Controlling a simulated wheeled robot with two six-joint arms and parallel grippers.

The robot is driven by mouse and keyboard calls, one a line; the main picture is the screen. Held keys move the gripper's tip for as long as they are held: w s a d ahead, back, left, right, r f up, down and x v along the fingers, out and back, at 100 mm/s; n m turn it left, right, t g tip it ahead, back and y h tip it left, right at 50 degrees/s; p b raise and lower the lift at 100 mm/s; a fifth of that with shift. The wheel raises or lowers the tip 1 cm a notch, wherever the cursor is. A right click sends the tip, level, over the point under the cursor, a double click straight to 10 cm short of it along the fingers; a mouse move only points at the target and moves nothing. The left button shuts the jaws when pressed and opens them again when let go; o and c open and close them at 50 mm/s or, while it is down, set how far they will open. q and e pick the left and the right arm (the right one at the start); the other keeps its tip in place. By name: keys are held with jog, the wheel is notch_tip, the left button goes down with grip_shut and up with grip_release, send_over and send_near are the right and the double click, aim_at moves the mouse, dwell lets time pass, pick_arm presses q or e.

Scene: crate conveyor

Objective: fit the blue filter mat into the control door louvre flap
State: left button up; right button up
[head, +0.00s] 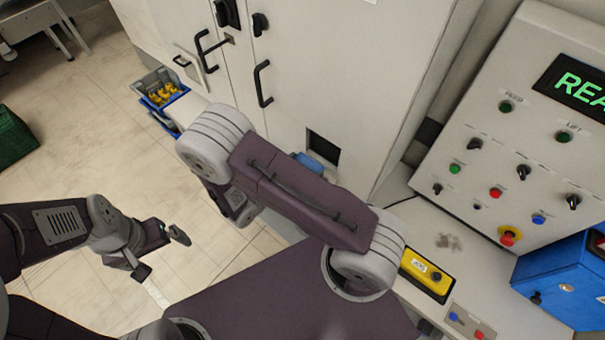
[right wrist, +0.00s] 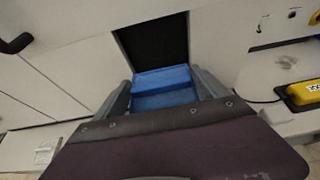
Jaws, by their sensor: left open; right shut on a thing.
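The blue filter mat (right wrist: 163,79) is between the fingers of my right gripper (right wrist: 160,84) in the right wrist view. Its far edge lies at the lower part of a dark square opening (right wrist: 152,42) in the pale control door; I cannot tell whether it is inside. In the head view a bit of the mat (head: 309,161) shows beside the dark opening (head: 323,147), and my right arm hides the right gripper. I cannot make out separate louvre slats. My left gripper (head: 160,253) is open and empty above the floor at the left.
Black door handles (head: 263,84) stick out above the opening. The control panel (head: 520,150), a yellow box (head: 426,271) and a blue box (head: 565,280) stand at the right. A blue crate with yellow parts (head: 160,88) sits at the left. Floor around my left gripper is clear.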

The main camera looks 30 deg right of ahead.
notch_tip(320, 180, down, 4)
jog(key=shift+s+r, duration=0.1)
